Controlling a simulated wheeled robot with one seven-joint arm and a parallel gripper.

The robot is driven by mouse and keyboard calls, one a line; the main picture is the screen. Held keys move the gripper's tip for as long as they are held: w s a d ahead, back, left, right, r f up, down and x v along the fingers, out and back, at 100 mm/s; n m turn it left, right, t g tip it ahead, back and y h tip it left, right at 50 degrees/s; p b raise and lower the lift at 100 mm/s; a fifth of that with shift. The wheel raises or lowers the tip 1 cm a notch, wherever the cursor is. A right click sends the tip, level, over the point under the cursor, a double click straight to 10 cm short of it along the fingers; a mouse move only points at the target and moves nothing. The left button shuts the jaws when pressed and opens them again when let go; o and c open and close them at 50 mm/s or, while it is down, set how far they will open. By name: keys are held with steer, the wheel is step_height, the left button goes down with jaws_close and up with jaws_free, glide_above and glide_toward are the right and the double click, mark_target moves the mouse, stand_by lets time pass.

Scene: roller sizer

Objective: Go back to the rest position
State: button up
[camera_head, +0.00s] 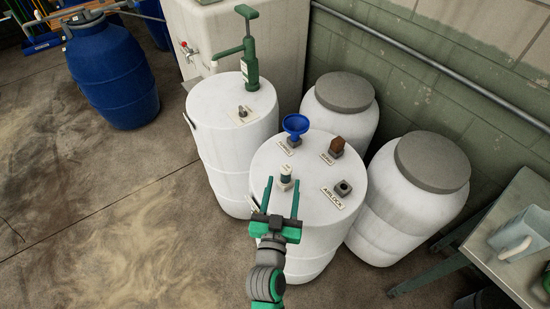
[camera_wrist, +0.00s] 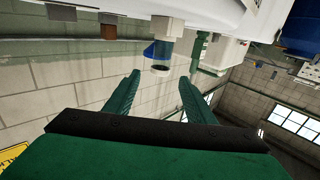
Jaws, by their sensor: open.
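My gripper (camera_head: 282,182) is open above the near white barrel (camera_head: 318,215), its two green fingers apart. A small pale cylinder with a dark band (camera_head: 286,174) stands on the barrel top and shows between the fingertips, with no visible contact. In the wrist view, the open fingers (camera_wrist: 160,79) point toward a clear cylinder (camera_wrist: 161,62) that seems to be the same piece. The space between the fingers looks empty.
The barrel top also holds a blue funnel (camera_head: 295,125), a brown bung (camera_head: 337,146) and an empty dark socket (camera_head: 343,187). A barrel with a green pump (camera_head: 249,50) stands behind left. Grey-lidded barrels (camera_head: 432,162) and a bench (camera_head: 520,262) are right.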

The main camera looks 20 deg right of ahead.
steer(key=s+a+f+n+y, duration=0.2)
steer(key=s+a+f+y, duration=0.15)
steer(key=s+a, duration=0.45)
steer(key=s+a+f+n+y, duration=0.25)
steer(key=s+a+f, duration=0.25)
steer(key=s, duration=0.6)
steer(key=s+a+r+y, duration=0.1)
steer(key=s, duration=0.9)
steer(key=shift+n+g+y, duration=0.35)
steer(key=shift+g+y, duration=0.05)
steer(key=shift+r, duration=0.1)
